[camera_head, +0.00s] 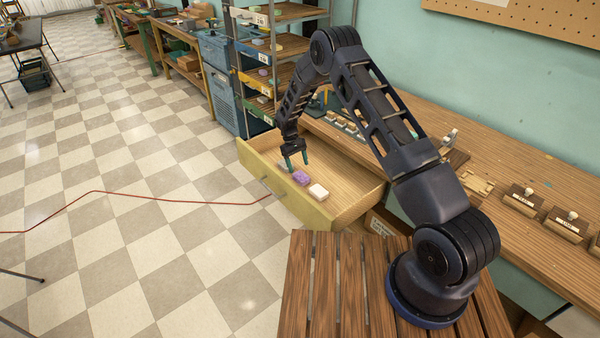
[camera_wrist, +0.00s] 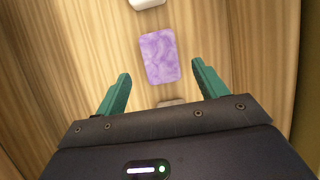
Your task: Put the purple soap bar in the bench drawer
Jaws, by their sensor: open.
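The purple soap bar (camera_head: 301,178) lies flat on the wooden floor of the open bench drawer (camera_head: 345,183), near its front panel. In the wrist view the marbled purple bar (camera_wrist: 160,56) lies just beyond the fingertips. My gripper (camera_head: 295,161) is over the drawer, pointing down, beside the bar. In the wrist view its two green fingers (camera_wrist: 160,76) are apart, with nothing held between them. I cannot tell the exact height of the fingertips above the drawer floor.
A white soap bar (camera_head: 318,191) lies in the drawer next to the purple one. A greyish object (camera_wrist: 172,102) shows partly between the fingers. The drawer's front panel (camera_head: 270,184) and side walls surround the bars. A shelf rack (camera_head: 262,58) stands behind. The back of the drawer is clear.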

